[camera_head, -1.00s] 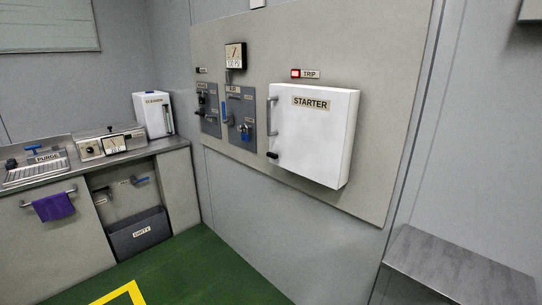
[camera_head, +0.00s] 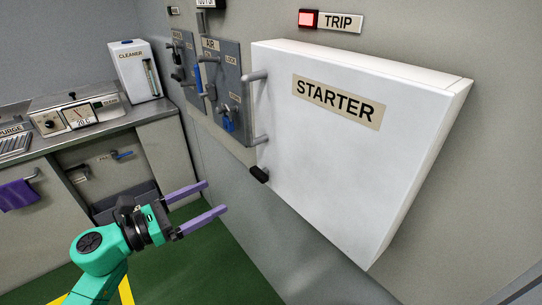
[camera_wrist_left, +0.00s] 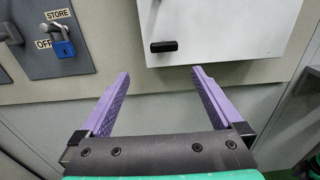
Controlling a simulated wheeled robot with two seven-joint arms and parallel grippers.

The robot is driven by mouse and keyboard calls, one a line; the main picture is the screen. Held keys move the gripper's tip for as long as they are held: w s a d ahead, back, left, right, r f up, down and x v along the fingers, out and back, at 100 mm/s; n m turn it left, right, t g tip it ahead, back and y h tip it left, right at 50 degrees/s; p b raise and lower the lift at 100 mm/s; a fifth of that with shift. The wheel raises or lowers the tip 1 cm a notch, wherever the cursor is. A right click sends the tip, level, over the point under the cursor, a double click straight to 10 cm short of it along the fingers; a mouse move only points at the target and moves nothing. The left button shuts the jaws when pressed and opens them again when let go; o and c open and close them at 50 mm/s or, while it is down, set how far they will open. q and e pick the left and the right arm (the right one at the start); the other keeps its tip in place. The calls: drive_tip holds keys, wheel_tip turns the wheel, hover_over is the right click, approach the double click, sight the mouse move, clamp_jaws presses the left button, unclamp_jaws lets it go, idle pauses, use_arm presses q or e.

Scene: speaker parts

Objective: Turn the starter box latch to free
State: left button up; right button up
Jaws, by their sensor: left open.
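The white starter box (camera_head: 350,150) is mounted on the wall panel with its door shut. It has a grey bar handle (camera_head: 258,108) along its left edge. The latch (camera_head: 259,174) is a small black knob at the box's lower left corner. In the left wrist view the latch (camera_wrist_left: 164,46) is a horizontal black bar low on the white box (camera_wrist_left: 225,30). My left gripper (camera_head: 217,197), with purple fingers, is open and empty, below and left of the latch and apart from it. In the wrist view the latch lies ahead, between the finger lines. My right gripper is not seen.
A grey AIR panel (camera_head: 228,62) with a blue handle and a blue padlock (camera_head: 229,123) is left of the box. A red TRIP lamp (camera_head: 308,19) is above it. A counter with a cleaner box (camera_head: 135,72) stands at left. The green floor (camera_head: 215,265) is clear.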

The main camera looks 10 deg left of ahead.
sight(255, 176)
use_arm(q)
drive_tip(key=p+x, duration=0.1)
drive_tip(key=x, duration=0.2)
drive_tip(key=p+x, duration=0.2)
drive_tip(key=x, duration=0.2)
drive_tip(key=r+p+x, duration=0.1)
drive_tip(key=p+x, duration=0.1)
drive_tip(key=x, duration=0.2)
drive_tip(key=shift+d, duration=0.4)
drive_tip(key=shift+w+d, duration=0.15)
drive_tip(key=shift+d, duration=0.2)
drive_tip(key=shift+f, duration=0.1)
drive_tip(key=shift+w, duration=0.1)
drive_tip(key=c, duration=1.4)
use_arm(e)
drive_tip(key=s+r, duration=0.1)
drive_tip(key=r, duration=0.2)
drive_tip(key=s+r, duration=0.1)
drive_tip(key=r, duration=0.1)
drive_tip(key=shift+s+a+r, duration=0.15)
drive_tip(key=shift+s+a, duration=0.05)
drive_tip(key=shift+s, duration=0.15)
